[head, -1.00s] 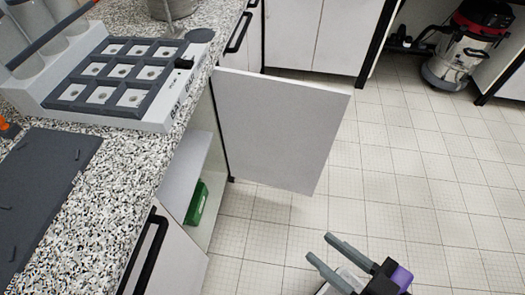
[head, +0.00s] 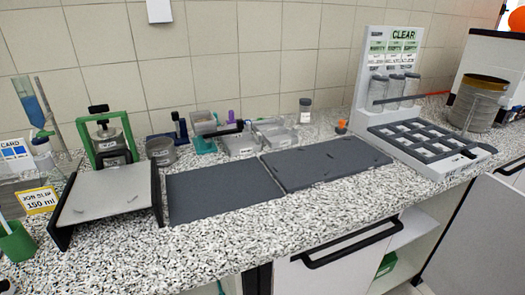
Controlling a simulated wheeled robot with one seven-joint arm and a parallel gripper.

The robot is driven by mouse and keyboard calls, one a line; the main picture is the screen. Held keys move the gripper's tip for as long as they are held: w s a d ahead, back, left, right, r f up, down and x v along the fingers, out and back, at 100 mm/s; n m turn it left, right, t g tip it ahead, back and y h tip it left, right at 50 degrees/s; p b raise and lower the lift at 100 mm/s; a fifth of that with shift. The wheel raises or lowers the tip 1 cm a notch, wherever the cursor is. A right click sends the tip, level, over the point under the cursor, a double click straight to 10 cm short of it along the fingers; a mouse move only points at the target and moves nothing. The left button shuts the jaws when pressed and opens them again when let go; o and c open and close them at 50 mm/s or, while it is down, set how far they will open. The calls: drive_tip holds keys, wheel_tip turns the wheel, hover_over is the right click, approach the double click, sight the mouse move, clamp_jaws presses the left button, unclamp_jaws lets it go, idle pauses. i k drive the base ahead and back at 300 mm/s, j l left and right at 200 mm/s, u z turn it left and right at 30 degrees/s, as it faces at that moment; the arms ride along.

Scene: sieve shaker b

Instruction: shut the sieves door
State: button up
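The sieves door (head: 482,245) is a plain pale panel at the lower right edge of the head view, cut off by the frame. It stands open, swung out from the counter front at the far side of an open cabinet. Inside the cabinet, a pale shelf (head: 408,228) and part of a green object (head: 387,264) show. My gripper is not in view.
Left of the opening is a closed white front with a black bar handle (head: 350,246). The speckled counter (head: 250,240) above holds dark mats (head: 220,190), a grey rack (head: 425,140), a metal sieve (head: 478,100) and a green-framed press (head: 108,140).

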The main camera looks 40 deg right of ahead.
sight(481, 252)
drive_tip(key=k+l+u, duration=0.1)
drive_tip(key=k+l, duration=0.15)
drive_tip(key=l, duration=0.2)
drive_tip(key=k+l+u, duration=0.1)
drive_tip(key=k+l, duration=0.15)
drive_tip(key=l, duration=0.25)
drive_tip(key=k+l+u, duration=0.1)
drive_tip(key=k+l, duration=0.15)
drive_tip(key=l, duration=0.15)
drive_tip(key=k+l+u, duration=0.1)
drive_tip(key=k+l, duration=0.15)
drive_tip(key=l, duration=0.2)
drive_tip(key=k+l, duration=0.35)
drive_tip(key=l, duration=0.15)
drive_tip(key=k+l, duration=0.35)
drive_tip(key=l, duration=0.15)
drive_tip(key=k+l, duration=0.35)
drive_tip(key=l, duration=0.2)
drive_tip(key=k+l, duration=0.35)
drive_tip(key=l, duration=0.15)
drive_tip(key=k+l, duration=0.35)
drive_tip(key=l, duration=0.15)
drive_tip(key=k+l, duration=0.35)
drive_tip(key=l, duration=0.15)
